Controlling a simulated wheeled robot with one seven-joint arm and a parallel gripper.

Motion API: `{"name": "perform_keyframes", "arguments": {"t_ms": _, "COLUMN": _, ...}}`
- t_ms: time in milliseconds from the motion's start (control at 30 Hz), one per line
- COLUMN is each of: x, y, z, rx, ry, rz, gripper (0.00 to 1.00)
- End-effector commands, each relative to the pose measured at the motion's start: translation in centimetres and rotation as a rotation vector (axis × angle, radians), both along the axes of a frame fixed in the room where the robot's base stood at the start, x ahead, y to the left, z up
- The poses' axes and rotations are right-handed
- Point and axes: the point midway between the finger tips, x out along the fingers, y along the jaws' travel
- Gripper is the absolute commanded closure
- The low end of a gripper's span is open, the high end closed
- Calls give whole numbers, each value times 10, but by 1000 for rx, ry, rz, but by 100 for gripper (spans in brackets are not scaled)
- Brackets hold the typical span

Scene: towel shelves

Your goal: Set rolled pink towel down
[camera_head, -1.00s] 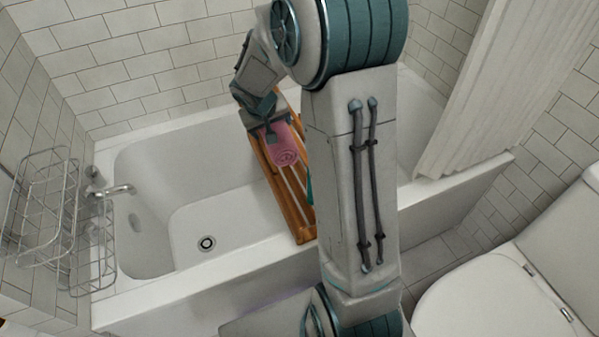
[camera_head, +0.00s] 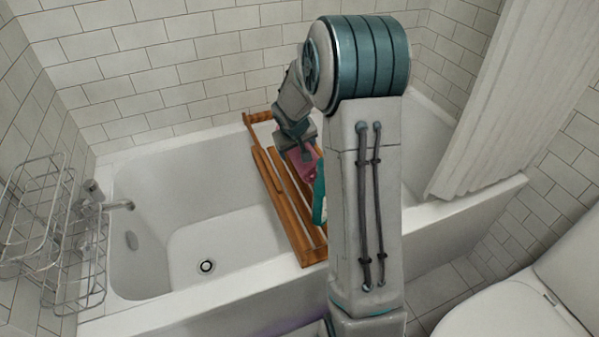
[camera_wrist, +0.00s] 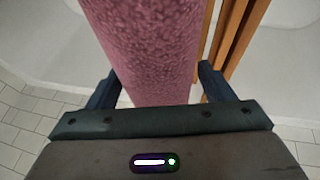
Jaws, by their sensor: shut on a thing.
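The rolled pink towel (camera_head: 306,166) is over the right side of the wooden bath rack (camera_head: 265,177), partly hidden by my arm. My gripper (camera_wrist: 157,88) is shut on it; in the wrist view the towel (camera_wrist: 150,45) runs between the two dark fingers and out of the top of the picture. The rack lies across the tub, and its slats (camera_wrist: 236,40) show right of the towel there. I cannot tell whether the towel touches the rack.
A teal and white item (camera_head: 319,203) is partly hidden beside my arm. The white bathtub (camera_head: 180,170) is empty left of the rack. Wire baskets (camera_head: 50,235) and a tap (camera_head: 115,205) are at left. A curtain (camera_head: 500,100) and toilet (camera_head: 515,300) are at right.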

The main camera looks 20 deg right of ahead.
Motion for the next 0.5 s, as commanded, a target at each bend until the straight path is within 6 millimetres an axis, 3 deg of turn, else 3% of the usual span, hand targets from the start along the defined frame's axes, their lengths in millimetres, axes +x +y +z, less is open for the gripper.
{"name": "perform_keyframes", "arguments": {"t_ms": 400, "x": 0, "y": 1, "z": -60, "rx": -1, "ry": 1, "rz": 2, "gripper": 57}}
{"name": "perform_keyframes", "arguments": {"t_ms": 500, "x": 0, "y": 0, "z": -64, "rx": 0, "ry": -1, "rz": 1, "gripper": 57}}
